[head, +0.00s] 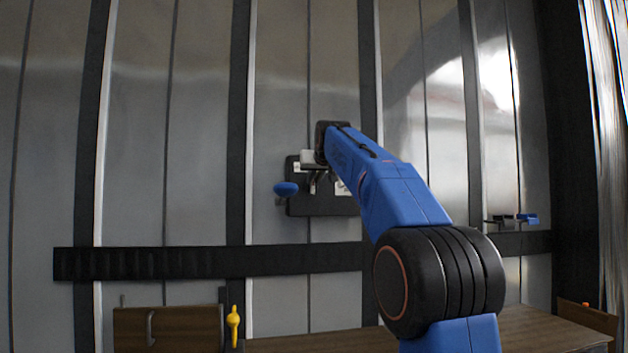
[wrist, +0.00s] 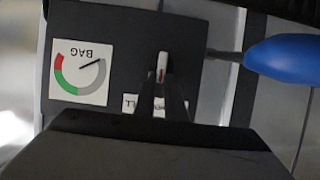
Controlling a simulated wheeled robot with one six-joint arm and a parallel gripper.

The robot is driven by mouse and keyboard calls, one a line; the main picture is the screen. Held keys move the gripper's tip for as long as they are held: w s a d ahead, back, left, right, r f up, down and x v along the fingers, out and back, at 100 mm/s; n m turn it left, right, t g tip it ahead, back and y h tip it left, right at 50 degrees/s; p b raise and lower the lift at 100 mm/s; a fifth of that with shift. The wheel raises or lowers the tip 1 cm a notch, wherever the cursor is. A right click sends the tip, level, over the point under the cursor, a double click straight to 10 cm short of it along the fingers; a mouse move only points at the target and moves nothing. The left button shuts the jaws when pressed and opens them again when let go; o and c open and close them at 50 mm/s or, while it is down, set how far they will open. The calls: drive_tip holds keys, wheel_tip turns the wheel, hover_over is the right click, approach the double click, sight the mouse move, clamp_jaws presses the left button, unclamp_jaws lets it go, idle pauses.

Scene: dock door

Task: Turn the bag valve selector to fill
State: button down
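The bag valve selector (wrist: 162,62) is a small pale lever with a red mark on a dark panel (wrist: 120,30). In the wrist view it points up and down the picture. My gripper (wrist: 163,80) has its two dark fingertips close on either side of the lever, apparently shut on it. A gauge marked BAG (wrist: 79,73) appears upside down beside the lever. In the head view my arm hides the selector on the panel (head: 315,208).
A blue knob on a rod (wrist: 285,60) stands close to the right of the lever; it also shows in the head view (head: 286,189). A black strip (head: 200,262) crosses the door. A wooden box (head: 168,328) and a yellow handle (head: 233,325) stand low left.

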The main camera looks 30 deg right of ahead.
drive_tip(key=shift+d, duration=0.1)
idle(0.3)
drive_tip(key=shift+s+d+f+m+t+y, duration=0.15)
drive_tip(key=shift+d+m+t+y, duration=0.2)
drive_tip(key=shift+m+y, duration=0.55)
drive_tip(key=shift+s+d+f+m+t+y, duration=0.1)
drive_tip(key=shift+d+f+m+t+y, duration=0.25)
drive_tip(key=shift+m, duration=1.1)
drive_tip(key=shift+s+d+m+t+y, duration=0.1)
drive_tip(key=shift+d+m+t+y, duration=0.25)
drive_tip(key=shift+m+y, duration=0.6)
drive_tip(key=c, duration=1.8)
unclamp_jaws()
drive_tip(key=v, duration=1.7)
drive_tip(key=shift+s, duration=0.25)
